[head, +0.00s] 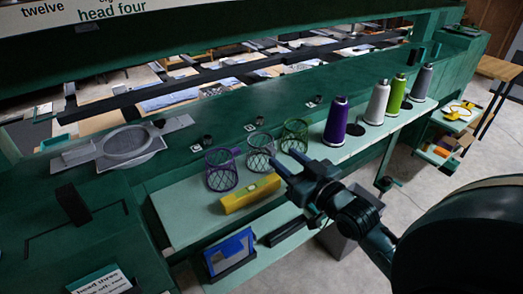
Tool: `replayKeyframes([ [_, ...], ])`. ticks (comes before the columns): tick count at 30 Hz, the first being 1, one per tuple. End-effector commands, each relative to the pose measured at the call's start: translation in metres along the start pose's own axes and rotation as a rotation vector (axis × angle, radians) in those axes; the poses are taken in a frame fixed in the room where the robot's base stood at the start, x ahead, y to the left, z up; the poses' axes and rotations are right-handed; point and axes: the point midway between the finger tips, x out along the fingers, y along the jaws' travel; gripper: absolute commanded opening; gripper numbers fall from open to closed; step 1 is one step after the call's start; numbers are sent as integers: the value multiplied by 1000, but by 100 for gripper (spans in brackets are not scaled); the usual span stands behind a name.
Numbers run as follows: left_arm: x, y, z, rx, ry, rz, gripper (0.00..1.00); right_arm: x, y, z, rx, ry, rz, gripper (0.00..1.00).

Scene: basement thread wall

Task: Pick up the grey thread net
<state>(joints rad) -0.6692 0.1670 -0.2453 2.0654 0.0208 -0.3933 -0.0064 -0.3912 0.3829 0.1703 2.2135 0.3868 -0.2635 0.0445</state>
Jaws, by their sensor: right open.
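The grey thread net (260,150) is an open mesh cylinder standing on the pale green shelf (180,212). It stands between a purple net (222,172) on its left and a green net (295,134) on its right. My right gripper (287,161) is open, with its fingers pointing toward the nets. In the picture its fingertips show just right of and below the grey net, in front of the green net's lower part. I cannot tell whether they touch anything. The gripper looks empty. My left gripper is not in view.
A yellow box (250,194) lies on the shelf in front of the nets. Purple (335,122), grey (377,102) and green (397,94) spools stand to the right. A blue item (230,253) sits in a holder below. The shelf's left end is clear.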

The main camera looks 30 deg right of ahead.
Motion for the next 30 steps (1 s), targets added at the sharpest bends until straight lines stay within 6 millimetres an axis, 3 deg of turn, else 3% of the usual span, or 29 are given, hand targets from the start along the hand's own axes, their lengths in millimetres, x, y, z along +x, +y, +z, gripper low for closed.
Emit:
replayKeyframes([
  [9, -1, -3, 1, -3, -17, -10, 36, 41, 0, 2, 1, 2, 1, 42],
  [17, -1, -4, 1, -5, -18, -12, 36, 43, 0, 3, 0, 0, 1, 42],
  [30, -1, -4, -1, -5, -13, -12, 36, 43, 0, 3, 0, 0, 1, 6],
])
